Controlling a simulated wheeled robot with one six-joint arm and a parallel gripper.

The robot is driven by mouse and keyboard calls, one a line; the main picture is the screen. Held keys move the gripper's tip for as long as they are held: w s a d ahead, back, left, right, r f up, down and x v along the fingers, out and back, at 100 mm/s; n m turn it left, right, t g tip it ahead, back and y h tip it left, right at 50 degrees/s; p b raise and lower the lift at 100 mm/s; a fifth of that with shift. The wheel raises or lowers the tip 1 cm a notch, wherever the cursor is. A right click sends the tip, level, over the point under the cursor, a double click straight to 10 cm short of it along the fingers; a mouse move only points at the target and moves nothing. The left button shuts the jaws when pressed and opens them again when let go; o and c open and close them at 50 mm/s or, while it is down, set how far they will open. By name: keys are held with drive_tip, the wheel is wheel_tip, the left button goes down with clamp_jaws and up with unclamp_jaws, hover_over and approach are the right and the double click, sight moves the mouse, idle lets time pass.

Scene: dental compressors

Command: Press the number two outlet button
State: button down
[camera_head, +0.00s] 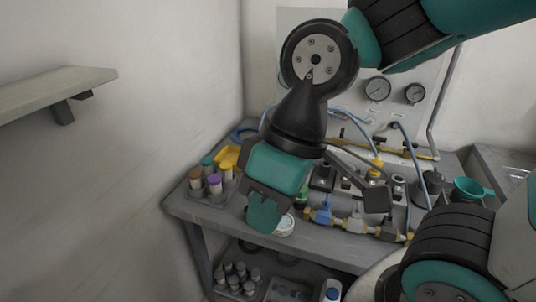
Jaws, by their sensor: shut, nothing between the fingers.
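My gripper (264,216) hangs in front of the bench at the left of centre, pointing down. Its teal fingers look shut and hold nothing. To its right is a row of small dark fittings, including a dark block (322,176) and one with a yellow top (375,170). A brass and blue valve line (350,223) runs along the front. No outlet number is readable, so I cannot tell which part is the number two button. My arm and gripper cover part of the bench.
Capped jars (215,184) and a yellow item (229,160) stand at the bench's left end. Two gauges (377,89) are on the back panel. A green funnel (470,189) is at the right. Bottles (240,277) sit on the lower shelf. A wall shelf (60,88) juts out at left.

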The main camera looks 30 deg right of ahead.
drive_tip(key=shift+w, duration=0.15)
drive_tip(key=shift+w, duration=0.1)
drive_tip(key=w+d+f+m+t+h+p, duration=0.1)
drive_tip(key=w+d+m+p, duration=0.15)
drive_tip(key=w, duration=0.55)
drive_tip(key=w+d+f+m+t+h+p, duration=0.1)
drive_tip(key=w+d+t, duration=0.15)
drive_tip(key=w, duration=0.55)
drive_tip(key=w+d+f+m+t+h+p, duration=0.1)
drive_tip(key=w+d+f+m+h+p, duration=0.1)
drive_tip(key=w+d, duration=0.35)
drive_tip(key=w+d+f+t+h+p, duration=0.1)
drive_tip(key=w+d+f+h+p, duration=0.1)
drive_tip(key=w+d, duration=0.5)
drive_tip(key=w+d+f+t+h+p, duration=0.1)
drive_tip(key=w+d+f+h+p, duration=0.1)
drive_tip(key=w+d+f+h, duration=0.2)
drive_tip(key=w+d+f, duration=0.2)
drive_tip(key=w+d, duration=0.1)
drive_tip(key=d, duration=0.1)
drive_tip(key=shift+w+d+f, duration=0.25)
drive_tip(key=shift+f, duration=0.1)
drive_tip(key=shift+f+m+t, duration=0.1)
drive_tip(key=shift+m+t, duration=0.15)
wheel_tip(320, 180, down, 9)
drive_tip(key=b, duration=0.6)
